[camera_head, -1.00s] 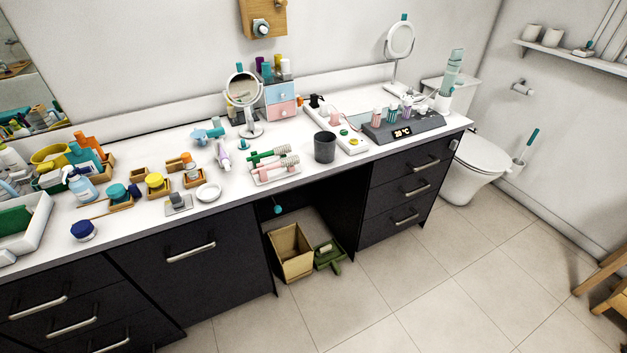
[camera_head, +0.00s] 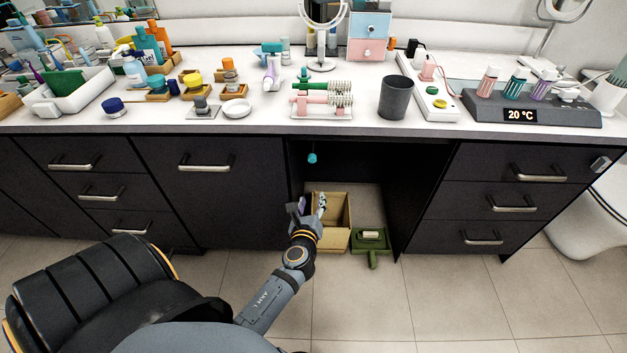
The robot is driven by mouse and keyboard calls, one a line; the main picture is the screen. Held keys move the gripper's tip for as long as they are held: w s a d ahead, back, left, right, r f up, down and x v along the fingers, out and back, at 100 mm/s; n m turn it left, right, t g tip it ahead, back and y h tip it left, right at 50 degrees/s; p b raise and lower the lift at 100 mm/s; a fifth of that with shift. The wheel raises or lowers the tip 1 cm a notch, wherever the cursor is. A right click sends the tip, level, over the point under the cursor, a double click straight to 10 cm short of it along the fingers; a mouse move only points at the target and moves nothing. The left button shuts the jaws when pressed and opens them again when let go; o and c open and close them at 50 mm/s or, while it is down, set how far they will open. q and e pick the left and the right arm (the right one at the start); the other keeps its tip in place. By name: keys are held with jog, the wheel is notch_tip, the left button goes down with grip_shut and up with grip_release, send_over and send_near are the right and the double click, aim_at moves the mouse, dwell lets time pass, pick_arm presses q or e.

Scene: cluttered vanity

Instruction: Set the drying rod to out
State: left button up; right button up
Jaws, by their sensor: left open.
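A small teal knob (camera_head: 312,158) shows under the counter, at the left side of the dark knee space. It may be the end of the drying rod; the rod itself is too dark to make out. My left gripper (camera_head: 311,205) is open and empty, fingers pointing up, below the knob and apart from it in the picture. It overlaps the left edge of the wooden bin in the picture. My right gripper is not in view.
The wooden bin (camera_head: 334,208) and a green dustpan (camera_head: 370,241) stand on the floor in the knee space. Dark drawers (camera_head: 495,187) flank it on the right, a dark cabinet front (camera_head: 215,205) on the left. The cluttered countertop (camera_head: 255,122) is above.

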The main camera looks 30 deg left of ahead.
aim_at(312, 160)
pick_arm(q)
notch_tip(312, 160, up, 8)
jog(key=a+f+m+t+y, duration=0.1)
jog(key=m+t+y, duration=0.1)
jog(key=x, duration=1)
jog(key=shift+w+a+r+b, duration=0.1)
jog(key=shift+w+a+b, duration=0.05)
jog(key=shift+w+b, duration=0.2)
grip_shut()
